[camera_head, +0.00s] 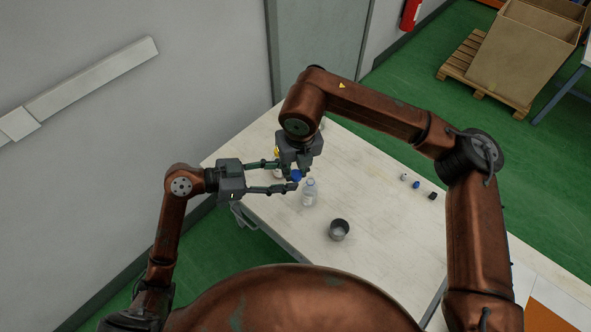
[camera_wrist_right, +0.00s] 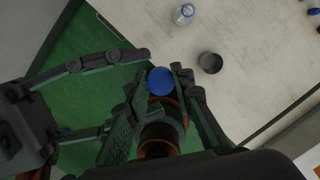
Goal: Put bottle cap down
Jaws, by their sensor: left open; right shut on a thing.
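A blue bottle cap (camera_head: 296,175) is at the fingertips of my right gripper (camera_head: 297,172), which reaches down from above. A clear bottle (camera_head: 310,192) stands upright on the table just right of the grippers. It also shows in the right wrist view (camera_wrist_right: 184,14).
A dark round cup (camera_head: 339,229) stands on the pale table (camera_head: 372,232) in front of the bottle. A white cap (camera_head: 404,176), a blue cap (camera_head: 416,184) and a black cap (camera_head: 433,195) lie in a row at right. The table between is clear.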

